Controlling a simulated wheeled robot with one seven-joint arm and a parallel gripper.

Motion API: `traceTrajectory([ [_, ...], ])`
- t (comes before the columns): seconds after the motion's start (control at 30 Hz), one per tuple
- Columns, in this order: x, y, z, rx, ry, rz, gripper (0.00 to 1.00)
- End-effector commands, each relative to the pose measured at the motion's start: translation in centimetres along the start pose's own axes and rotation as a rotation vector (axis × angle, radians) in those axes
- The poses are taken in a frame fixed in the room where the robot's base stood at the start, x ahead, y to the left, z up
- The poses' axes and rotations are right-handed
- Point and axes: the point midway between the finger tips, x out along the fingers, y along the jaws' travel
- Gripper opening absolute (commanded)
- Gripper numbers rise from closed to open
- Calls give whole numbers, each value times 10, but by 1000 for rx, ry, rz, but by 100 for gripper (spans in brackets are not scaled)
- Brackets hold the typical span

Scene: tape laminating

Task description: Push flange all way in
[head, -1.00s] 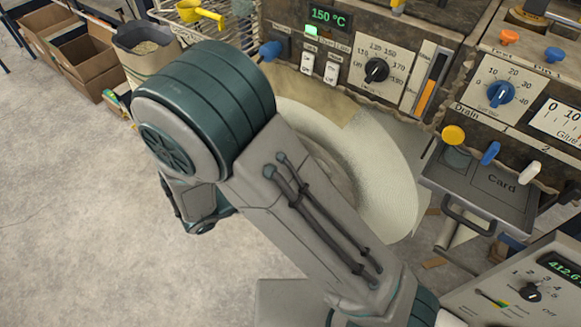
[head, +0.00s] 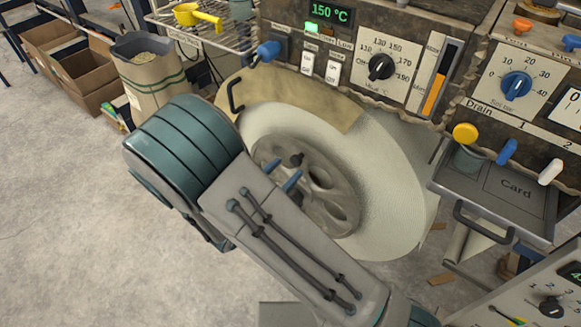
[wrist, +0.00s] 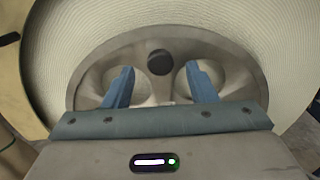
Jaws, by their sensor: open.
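The grey flange (head: 318,208) is a round disc with large holes and a dark central knob, set at the middle of a big white tape roll (head: 385,180). The flange also shows in the wrist view (wrist: 160,45), with the dark knob (wrist: 160,62) at its centre and the white roll (wrist: 270,25) around it. My gripper (wrist: 160,85) is open in front of the flange, its two blue fingers apart on either side below the knob. Nothing is between the fingers. In the head view, my arm hides the flange's lower left. I cannot tell whether the fingertips touch the flange.
A control panel with a dial (head: 381,67) stands above the roll, with a blue knob (head: 268,50) at its left. A card drawer (head: 495,190) with a handle sticks out at the right. Cardboard boxes (head: 65,65) and a sack (head: 150,75) stand at the left. The floor at left is clear.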

Motion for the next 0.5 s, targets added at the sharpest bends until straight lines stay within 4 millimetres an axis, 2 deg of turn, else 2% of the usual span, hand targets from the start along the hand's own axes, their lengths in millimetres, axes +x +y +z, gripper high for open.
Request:
traceTrajectory([
  [0.03,8,0,-1,0,0,-2,52],
  [0.2,24,0,0,0,0,-1,52],
  [0.5,28,0,0,0,1,0,52],
])
